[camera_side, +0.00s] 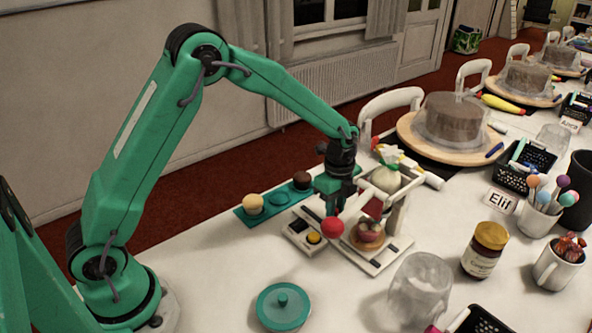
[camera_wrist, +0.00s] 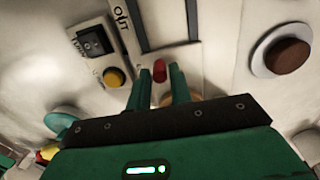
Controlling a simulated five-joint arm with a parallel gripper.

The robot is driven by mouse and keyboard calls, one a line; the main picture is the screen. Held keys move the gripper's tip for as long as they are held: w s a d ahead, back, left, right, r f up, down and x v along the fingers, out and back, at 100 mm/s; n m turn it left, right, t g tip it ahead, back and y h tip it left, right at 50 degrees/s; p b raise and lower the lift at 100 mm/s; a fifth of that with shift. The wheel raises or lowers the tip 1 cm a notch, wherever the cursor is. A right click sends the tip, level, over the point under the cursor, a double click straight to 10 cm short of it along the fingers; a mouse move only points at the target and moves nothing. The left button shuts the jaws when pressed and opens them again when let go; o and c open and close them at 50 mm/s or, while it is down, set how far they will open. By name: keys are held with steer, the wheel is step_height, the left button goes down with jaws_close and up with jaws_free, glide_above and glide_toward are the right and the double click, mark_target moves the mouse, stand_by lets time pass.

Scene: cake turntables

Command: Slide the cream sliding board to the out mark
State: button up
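A white stand (camera_side: 398,246) with upright posts stands on the table below my gripper (camera_side: 331,203). A red knob (camera_side: 332,226) sits just below my fingertips in the side view. In the wrist view the red knob (camera_wrist: 159,70) shows in the gap between the two green fingertips (camera_wrist: 159,74), with space on both sides. My gripper is open and points down.
A switch box with a yellow button (camera_side: 313,237) is left of the knob. A teal tray (camera_side: 273,210) with small rounds lies behind it. A teal lid (camera_side: 283,306), clear jar (camera_side: 419,287) and labelled jar (camera_side: 484,250) stand in front and right. The front left tabletop is mostly clear.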

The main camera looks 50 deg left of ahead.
steer(key=c, duration=0.4)
steer(key=shift+o, duration=0.3)
steer(key=shift+a, duration=0.1)
glide_above(307, 205)
steer(key=shift+w+r, duration=0.1)
stand_by(1.7)
stand_by(0.4)
steer(key=o, duration=0.8)
steer(key=shift+r, duration=0.1)
step_height(307, 205, up, 7)
stand_by(0.5)
